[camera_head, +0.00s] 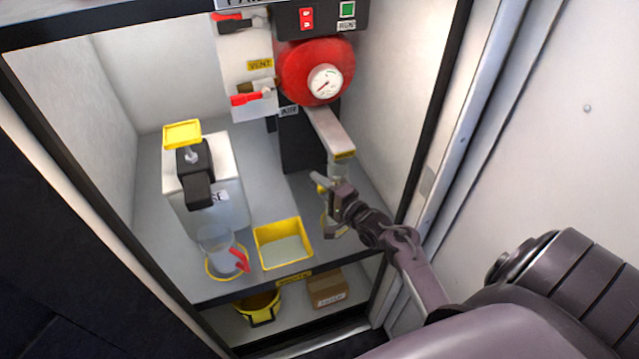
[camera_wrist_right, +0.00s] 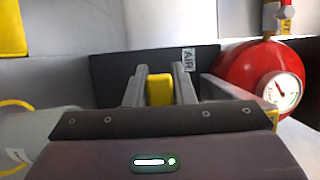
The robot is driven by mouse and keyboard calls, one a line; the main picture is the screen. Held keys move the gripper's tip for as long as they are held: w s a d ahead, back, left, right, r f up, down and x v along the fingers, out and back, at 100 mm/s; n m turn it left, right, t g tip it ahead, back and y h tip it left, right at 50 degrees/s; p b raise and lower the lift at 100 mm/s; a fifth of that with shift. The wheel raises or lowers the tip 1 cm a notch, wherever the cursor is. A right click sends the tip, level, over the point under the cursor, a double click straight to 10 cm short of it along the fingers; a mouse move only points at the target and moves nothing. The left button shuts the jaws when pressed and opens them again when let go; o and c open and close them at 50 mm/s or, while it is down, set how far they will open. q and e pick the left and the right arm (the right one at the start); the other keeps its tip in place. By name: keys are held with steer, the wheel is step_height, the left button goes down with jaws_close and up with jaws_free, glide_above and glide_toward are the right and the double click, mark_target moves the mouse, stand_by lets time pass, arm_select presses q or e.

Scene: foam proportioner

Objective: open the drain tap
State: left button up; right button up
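My right gripper (camera_head: 326,206) reaches in from the right, over the shelf under the red round tank (camera_head: 300,72). In the right wrist view its two fingers (camera_wrist_right: 163,88) stand apart, with a small yellow block (camera_wrist_right: 159,90) showing in the gap. A small yellow part (camera_head: 322,187) also shows by the fingers in the head view. I cannot tell if the fingers touch it. No label naming a drain tap is readable. Red-handled levers (camera_head: 251,98) sit on the white panel left of the tank, near a "VENT" label. My left gripper is not in view.
A grey chute (camera_head: 330,131) slopes down above my right gripper. A yellow tray (camera_head: 284,259), a clear jug (camera_head: 214,242) with a red handle and a white container (camera_head: 228,218) stand to the left. The cabinet's dark right frame (camera_head: 432,110) is close to my right arm.

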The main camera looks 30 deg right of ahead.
jaws_close()
